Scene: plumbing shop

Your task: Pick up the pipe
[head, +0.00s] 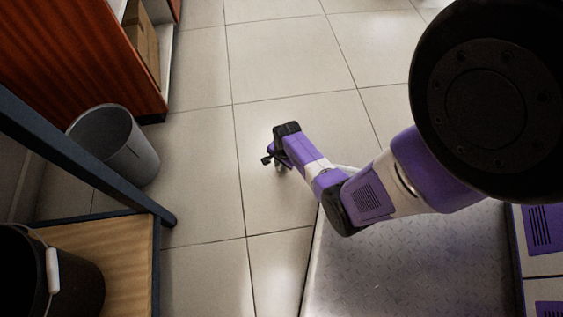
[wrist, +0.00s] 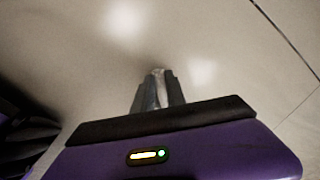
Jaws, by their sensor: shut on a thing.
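My gripper (head: 273,160) hangs over the tiled floor in the middle of the head view. In the wrist view my gripper (wrist: 158,92) shows its two dark fingers close together, shut on a small pale grey piece. This piece appears to be the pipe (wrist: 158,76); only its end shows between the fingertips. The fingers and the gripper body hide the rest, so its length and tilt cannot be told. In the head view the held piece is too small and covered to make out clearly.
A grey bin (head: 115,150) stands on the floor at the left, beside an orange-brown cabinet (head: 70,50). At lower left a wooden surface (head: 125,260) with a dark blue frame bears a black bucket (head: 75,280). The tiled floor (head: 290,60) around my gripper is clear.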

